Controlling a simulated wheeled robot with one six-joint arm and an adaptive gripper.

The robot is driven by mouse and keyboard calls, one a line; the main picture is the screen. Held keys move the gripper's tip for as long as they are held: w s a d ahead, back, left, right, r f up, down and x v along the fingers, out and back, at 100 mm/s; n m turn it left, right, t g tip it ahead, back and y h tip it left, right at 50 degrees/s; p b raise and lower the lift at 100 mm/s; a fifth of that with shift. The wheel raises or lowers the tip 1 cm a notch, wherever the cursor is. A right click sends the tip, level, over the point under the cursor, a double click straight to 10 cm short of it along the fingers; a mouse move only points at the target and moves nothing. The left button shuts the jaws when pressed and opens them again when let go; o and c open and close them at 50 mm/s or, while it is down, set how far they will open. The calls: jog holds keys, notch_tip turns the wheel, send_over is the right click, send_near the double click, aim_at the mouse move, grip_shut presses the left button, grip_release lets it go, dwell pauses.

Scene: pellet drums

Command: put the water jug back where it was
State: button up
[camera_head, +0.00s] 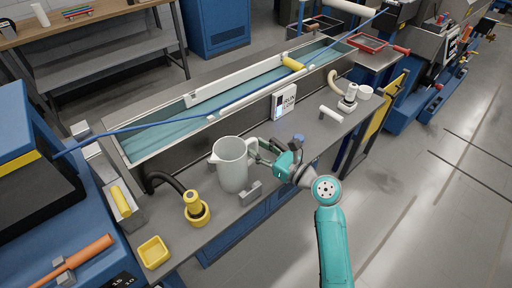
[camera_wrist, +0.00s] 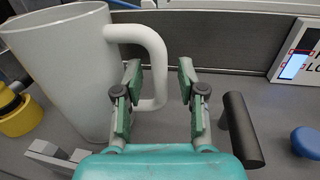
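The water jug (camera_head: 232,166) is a pale grey-white pitcher standing upright on the grey bench top (camera_head: 285,163). It also fills the left of the wrist view (camera_wrist: 65,75). Its handle (camera_wrist: 154,65) points toward my gripper. My gripper (camera_head: 261,152) is at the handle side of the jug. In the wrist view my gripper (camera_wrist: 160,80) has its fingers apart, with the outer part of the handle between them and a visible gap to the right finger. Whether the left finger touches the handle I cannot tell.
A yellow-and-black fitting (camera_head: 196,207) and a yellow tray (camera_head: 154,252) stand left of the jug. A sign (camera_head: 284,101) stands behind, before the long water trough (camera_head: 215,104). A blue knob (camera_wrist: 306,142) and dark cylinder (camera_wrist: 240,130) are right of my gripper.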

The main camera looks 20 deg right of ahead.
jog(key=v, duration=1)
jog(key=shift+s+d, duration=0.15)
jog(key=shift+s, duration=0.25)
jog(key=shift+f, duration=0.1)
jog(key=s+a+f+n+g+h, duration=0.1)
jog(key=s+a+f+n+h, duration=0.3)
jog(key=s+f, duration=0.4)
jog(key=s+a+f+n+g+h, duration=0.15)
jog(key=s+f+n+h, duration=0.25)
jog(key=s+f+n, duration=0.45)
jog(key=s+a+r+n, duration=0.1)
jog(key=s+r+n, duration=0.4)
jog(key=s+n, duration=0.4)
jog(key=s+a+r+n+t, duration=0.1)
jog(key=s+r+n, duration=0.4)
jog(key=s+n, duration=0.4)
jog(key=shift+s+a+r, duration=0.15)
jog(key=shift+s+a, duration=0.15)
jog(key=shift+s, duration=0.3)
jog(key=shift+t, duration=0.25)
